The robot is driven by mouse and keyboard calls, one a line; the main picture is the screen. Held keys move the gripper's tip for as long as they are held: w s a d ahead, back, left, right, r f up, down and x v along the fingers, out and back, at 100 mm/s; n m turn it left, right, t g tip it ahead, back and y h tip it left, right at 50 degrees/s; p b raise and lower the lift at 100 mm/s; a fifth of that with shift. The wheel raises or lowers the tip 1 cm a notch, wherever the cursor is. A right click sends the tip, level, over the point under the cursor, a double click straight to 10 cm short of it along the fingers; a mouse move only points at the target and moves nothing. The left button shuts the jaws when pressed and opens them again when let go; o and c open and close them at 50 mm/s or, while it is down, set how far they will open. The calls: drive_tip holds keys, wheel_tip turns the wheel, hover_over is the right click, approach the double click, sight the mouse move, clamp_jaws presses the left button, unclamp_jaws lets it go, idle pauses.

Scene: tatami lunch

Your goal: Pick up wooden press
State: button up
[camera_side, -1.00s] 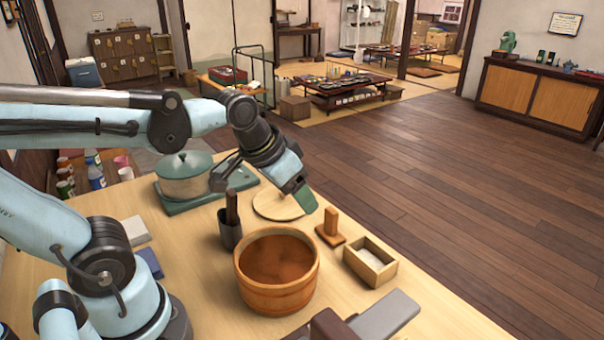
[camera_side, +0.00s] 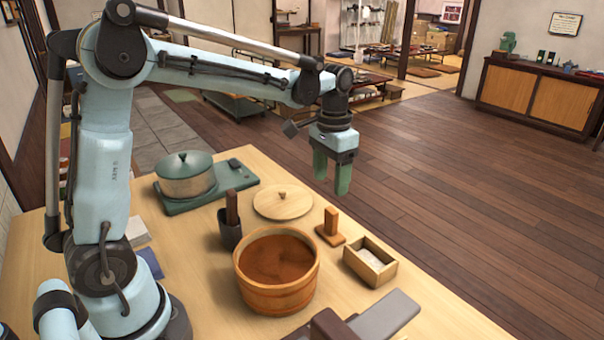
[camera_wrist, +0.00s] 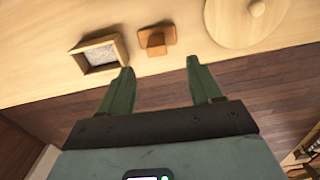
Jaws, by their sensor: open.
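The wooden press (camera_side: 330,227), an orange-brown block with an upright handle on a flat square base, stands on the table between the round wooden lid and the small wooden box. It also shows in the wrist view (camera_wrist: 154,38), beyond the fingertips and between them. My gripper (camera_side: 332,187) points down with its two green fingers apart and empty, well above the table near its far edge. In the wrist view both fingers of my gripper (camera_wrist: 159,72) show, with nothing between them.
A round wooden lid (camera_side: 283,202) lies left of the press, and a small box (camera_side: 391,271) with white contents stands right of it. A wooden tub (camera_side: 276,299), a dark holder (camera_side: 230,236) and a lidded pot (camera_side: 185,182) stand on the table. Beyond its edge is open floor.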

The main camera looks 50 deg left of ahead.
sight(332, 210)
wheel_tip(332, 210, down, 6)
drive_tip(key=shift+r, duration=0.1)
drive_tip(key=f, duration=0.4)
drive_tip(key=shift+w+d, duration=0.2)
drive_tip(key=shift+d, duration=0.1)
drive_tip(key=shift+f, duration=0.6)
drive_tip(key=shift+c, duration=0.2)
drive_tip(key=c, duration=1.1)
drive_tip(key=shift+r, duration=0.1)
